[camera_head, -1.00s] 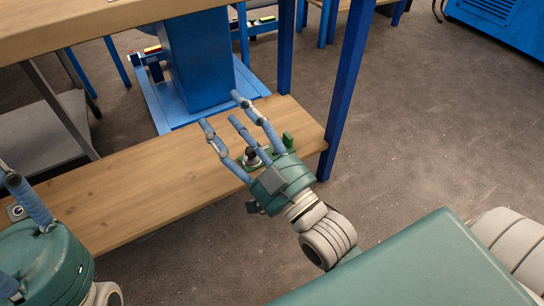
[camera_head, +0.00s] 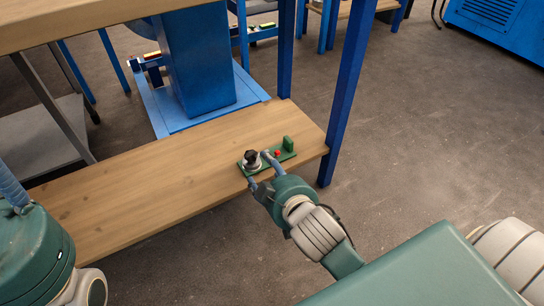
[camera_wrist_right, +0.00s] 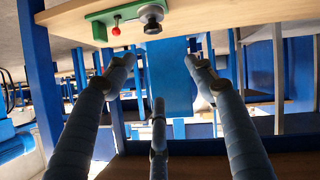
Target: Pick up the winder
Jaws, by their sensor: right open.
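The winder appears to be the small green-based device (camera_head: 287,158) with a black knob on a pale collar and a red button. It sits on the lower wooden shelf near its right end. It also shows at the top of the right wrist view (camera_wrist_right: 97,27). My right gripper (camera_head: 260,170) is open at the shelf's front edge, beside the winder; its fingers partly cover the base. In the right wrist view its spread fingers (camera_wrist_right: 160,75) hold nothing. My left gripper (camera_head: 12,190) is cut off at the left edge, so its fingertips are hidden.
The wooden shelf (camera_head: 150,180) is otherwise clear. A blue table leg (camera_head: 345,95) stands just right of the winder. The wooden tabletop (camera_head: 80,22) overhangs the shelf at upper left. A blue pedestal (camera_head: 195,65) stands behind. Open floor lies to the right.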

